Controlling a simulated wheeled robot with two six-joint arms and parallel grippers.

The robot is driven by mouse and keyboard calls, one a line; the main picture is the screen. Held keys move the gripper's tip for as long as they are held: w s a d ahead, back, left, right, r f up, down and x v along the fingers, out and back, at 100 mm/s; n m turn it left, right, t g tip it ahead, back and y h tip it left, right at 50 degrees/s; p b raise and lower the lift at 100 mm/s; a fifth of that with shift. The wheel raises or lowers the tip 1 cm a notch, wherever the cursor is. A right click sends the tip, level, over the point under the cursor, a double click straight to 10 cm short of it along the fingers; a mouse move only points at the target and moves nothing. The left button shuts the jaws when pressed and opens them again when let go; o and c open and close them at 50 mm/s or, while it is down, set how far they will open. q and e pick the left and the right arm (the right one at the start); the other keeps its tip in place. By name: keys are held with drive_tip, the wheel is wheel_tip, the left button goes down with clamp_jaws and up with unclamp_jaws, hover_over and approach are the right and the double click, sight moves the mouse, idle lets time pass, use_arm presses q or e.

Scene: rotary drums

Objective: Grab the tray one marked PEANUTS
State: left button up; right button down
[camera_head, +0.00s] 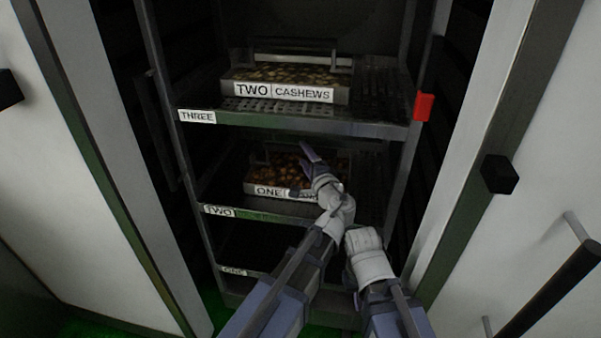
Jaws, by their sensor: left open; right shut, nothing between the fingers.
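The tray marked ONE (257,188) sits on the middle shelf, labelled TWO, and holds brown nuts. Its back handle bar shows above the nuts. The word after ONE is mostly covered by my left gripper. My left gripper (301,171) is open, with one finger raised over the nuts and the other across the front label. Nothing is seen held in it, and I cannot tell whether it touches the tray. My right arm's pale wrist (369,258) is lower and to the right, in front of the rack; its fingers are not visible.
A tray marked TWO CASHEWS (285,91) stands on the shelf above, labelled THREE (197,116). The lowest shelf, labelled ONE (234,271), looks dark and empty. A red block (424,107) is on the right post. White panels flank the rack.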

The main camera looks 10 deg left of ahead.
use_arm(q)
drive_tip(key=shift+x, duration=3.65)
drive_tip(key=shift+s, duration=0.1)
drive_tip(key=shift+c, duration=0.3)
clamp_jaws()
